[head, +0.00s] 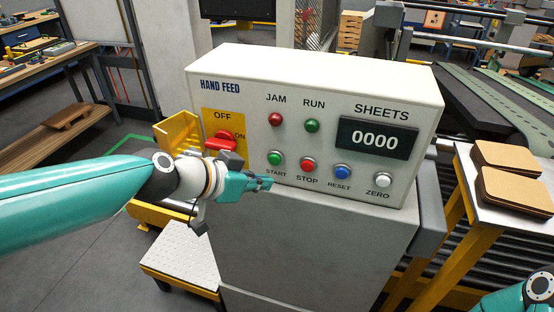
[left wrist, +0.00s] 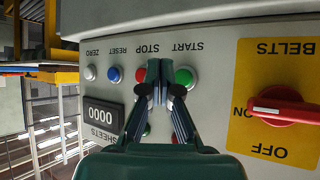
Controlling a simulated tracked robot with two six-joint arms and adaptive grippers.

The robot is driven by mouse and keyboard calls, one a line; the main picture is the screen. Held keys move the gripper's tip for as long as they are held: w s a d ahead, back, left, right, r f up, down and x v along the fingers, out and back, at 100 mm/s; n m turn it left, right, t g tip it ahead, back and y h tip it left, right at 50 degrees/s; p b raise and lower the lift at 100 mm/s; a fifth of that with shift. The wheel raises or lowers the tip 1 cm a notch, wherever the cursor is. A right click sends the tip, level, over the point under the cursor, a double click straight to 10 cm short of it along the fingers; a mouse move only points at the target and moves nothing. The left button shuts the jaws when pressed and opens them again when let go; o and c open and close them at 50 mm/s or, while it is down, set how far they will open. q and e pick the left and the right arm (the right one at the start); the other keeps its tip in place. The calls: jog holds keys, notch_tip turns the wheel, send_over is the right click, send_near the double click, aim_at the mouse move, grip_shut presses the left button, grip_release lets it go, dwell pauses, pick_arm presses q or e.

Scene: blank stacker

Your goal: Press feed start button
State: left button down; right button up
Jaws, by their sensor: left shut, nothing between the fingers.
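The hand feed panel (head: 330,100) is a cream box facing me. Its green START button (head: 275,158) is at the lower left of the button row, with the red STOP button (head: 307,164) to its right. My left gripper (head: 268,184) is shut and empty, just below the START button in the head view. In the left wrist view, which is upside down, the shut fingertips (left wrist: 160,70) appear between the START button (left wrist: 185,78) and the STOP button (left wrist: 141,76). I cannot tell whether they touch the panel. My right gripper is not in view.
A blue RESET button (head: 342,172) and a white ZERO button (head: 383,180) continue the row. A red switch (head: 220,141) sits on a yellow plate left of START. The counter (head: 375,140) reads 0000. Brown stacks (head: 515,190) lie on a side table at right.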

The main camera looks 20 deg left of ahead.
aim_at(275, 159)
pick_arm(q)
jog(key=shift+w, duration=1.55)
jog(key=shift+w+b, duration=0.2)
jog(key=shift+b, duration=0.1)
jog(key=shift+w+d, duration=0.1)
jog(key=shift+w, duration=0.15)
